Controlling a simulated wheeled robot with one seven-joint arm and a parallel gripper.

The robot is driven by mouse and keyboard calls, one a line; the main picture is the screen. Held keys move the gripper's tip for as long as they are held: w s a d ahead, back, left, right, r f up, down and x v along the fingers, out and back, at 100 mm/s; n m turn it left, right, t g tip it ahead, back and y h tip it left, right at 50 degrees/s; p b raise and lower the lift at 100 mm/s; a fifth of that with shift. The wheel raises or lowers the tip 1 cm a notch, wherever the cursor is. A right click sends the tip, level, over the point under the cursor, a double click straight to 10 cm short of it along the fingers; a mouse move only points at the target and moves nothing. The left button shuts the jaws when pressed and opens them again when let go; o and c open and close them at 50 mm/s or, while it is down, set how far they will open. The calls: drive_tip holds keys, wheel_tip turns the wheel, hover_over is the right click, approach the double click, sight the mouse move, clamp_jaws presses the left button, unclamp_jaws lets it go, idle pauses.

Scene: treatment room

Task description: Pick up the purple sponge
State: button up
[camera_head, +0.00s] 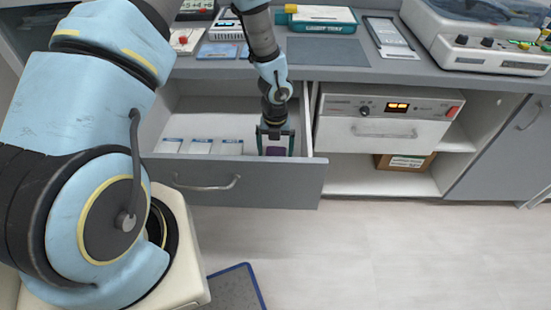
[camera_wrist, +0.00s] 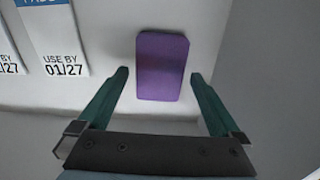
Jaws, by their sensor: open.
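The purple sponge (camera_wrist: 162,66) lies flat on the white floor of the open drawer (camera_head: 248,178). In the head view only a small part of the sponge (camera_head: 276,151) shows between the fingers. My gripper (camera_head: 275,145) reaches down into the right end of the drawer. In the wrist view my gripper (camera_wrist: 158,78) is open, with one green finger to each side of the sponge's lower part. Gaps show between both fingers and the sponge. I cannot tell how high the fingertips are above the drawer floor.
Several white packets (camera_head: 200,147) lie in the drawer left of the gripper; one packet (camera_wrist: 52,38) is left of the sponge. The drawer's right wall (camera_head: 308,130) is close to the gripper. A counter (camera_head: 320,65) with equipment stands behind. The floor (camera_head: 380,245) at right is clear.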

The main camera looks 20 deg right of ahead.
drive_tip(key=shift+f, duration=1.4)
drive_tip(key=c, duration=1.2)
drive_tip(key=shift+o, duration=0.2)
wheel_tip(320, 180, up, 10)
drive_tip(key=b, duration=0.1)
